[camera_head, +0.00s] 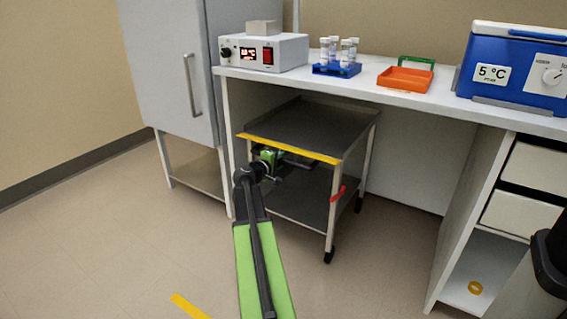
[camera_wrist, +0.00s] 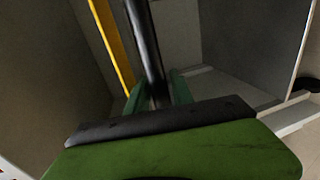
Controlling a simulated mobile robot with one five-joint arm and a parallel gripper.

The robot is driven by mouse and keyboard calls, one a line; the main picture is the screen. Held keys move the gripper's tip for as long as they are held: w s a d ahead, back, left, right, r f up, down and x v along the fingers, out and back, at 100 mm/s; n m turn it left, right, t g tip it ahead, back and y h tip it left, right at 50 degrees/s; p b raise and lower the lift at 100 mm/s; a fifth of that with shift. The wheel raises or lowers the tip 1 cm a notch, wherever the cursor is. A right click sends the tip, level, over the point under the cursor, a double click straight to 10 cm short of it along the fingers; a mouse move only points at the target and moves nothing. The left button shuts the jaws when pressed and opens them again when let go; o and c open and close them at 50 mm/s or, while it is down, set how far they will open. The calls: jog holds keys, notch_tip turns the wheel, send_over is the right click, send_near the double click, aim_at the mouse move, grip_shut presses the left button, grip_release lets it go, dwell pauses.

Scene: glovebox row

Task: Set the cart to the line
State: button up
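The cart (camera_head: 310,125) is a dark two-shelf trolley with light legs, standing under the bench. A yellow strip (camera_head: 290,148) runs along its front top edge; a yellow band (camera_wrist: 112,45) also shows in the wrist view. A yellow line (camera_head: 190,306) is on the floor, in front of the cart. My gripper (camera_head: 278,160) is at the cart's front, just below the strip. In the wrist view, a dark bar (camera_wrist: 145,45) runs between my green fingers (camera_wrist: 157,88). Whether they press on it I cannot tell.
The bench (camera_head: 360,90) carries a white device (camera_head: 265,52), a blue tube rack (camera_head: 337,69), an orange tray (camera_head: 405,78) and a blue cooler (camera_head: 515,65). A grey cabinet (camera_head: 170,70) stands left, drawers (camera_head: 535,170) and a bin (camera_head: 535,280) right. Floor in front is clear.

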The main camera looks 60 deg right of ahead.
jog(key=shift+d+f, duration=0.15)
jog(key=shift+d, duration=0.45)
grip_shut()
dwell(1.0)
